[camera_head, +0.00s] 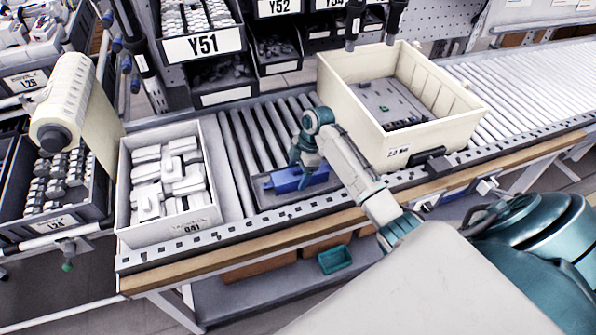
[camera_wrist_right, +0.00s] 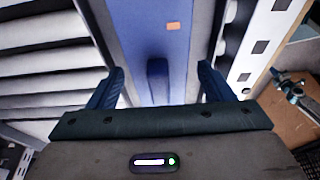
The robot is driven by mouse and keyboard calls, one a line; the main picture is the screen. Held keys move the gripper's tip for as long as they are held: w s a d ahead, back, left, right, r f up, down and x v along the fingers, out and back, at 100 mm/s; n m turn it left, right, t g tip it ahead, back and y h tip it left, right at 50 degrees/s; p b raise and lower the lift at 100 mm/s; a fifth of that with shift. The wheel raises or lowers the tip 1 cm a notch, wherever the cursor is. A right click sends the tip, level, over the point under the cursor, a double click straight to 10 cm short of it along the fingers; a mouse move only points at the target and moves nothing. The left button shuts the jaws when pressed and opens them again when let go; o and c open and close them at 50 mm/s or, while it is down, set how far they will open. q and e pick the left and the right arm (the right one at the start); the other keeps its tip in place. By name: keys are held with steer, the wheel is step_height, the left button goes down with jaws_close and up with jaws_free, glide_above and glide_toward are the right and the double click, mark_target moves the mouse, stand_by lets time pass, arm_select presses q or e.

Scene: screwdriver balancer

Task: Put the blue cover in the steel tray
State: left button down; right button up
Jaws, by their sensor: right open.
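The blue cover (camera_head: 286,182) lies on the roller conveyor, at the left of the cream crate. A flat grey tray-like piece (camera_head: 322,184) shows under and beside it; I cannot tell whether this is the steel tray. My right gripper (camera_head: 303,172) points down at the cover and hides part of it. In the right wrist view, the open fingers of my right gripper (camera_wrist_right: 158,85) stand on either side of the blue cover (camera_wrist_right: 160,35), which shows an orange mark. I cannot tell whether they touch it. My left gripper is out of view.
A cream crate (camera_head: 455,127) with a grey panel and small parts inside stands to the right. A white bin (camera_head: 200,228) of white parts stands at the left. Bare rollers (camera_head: 240,140) lie between the bin and the cover. A wooden edge (camera_head: 250,252) runs along the front.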

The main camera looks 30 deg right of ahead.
steer(key=shift+r, duration=0.1)
steer(key=b+v, duration=0.2)
steer(key=v, duration=0.8)
steer(key=shift+r, duration=0.35)
steer(key=shift+s+d+f, duration=0.1)
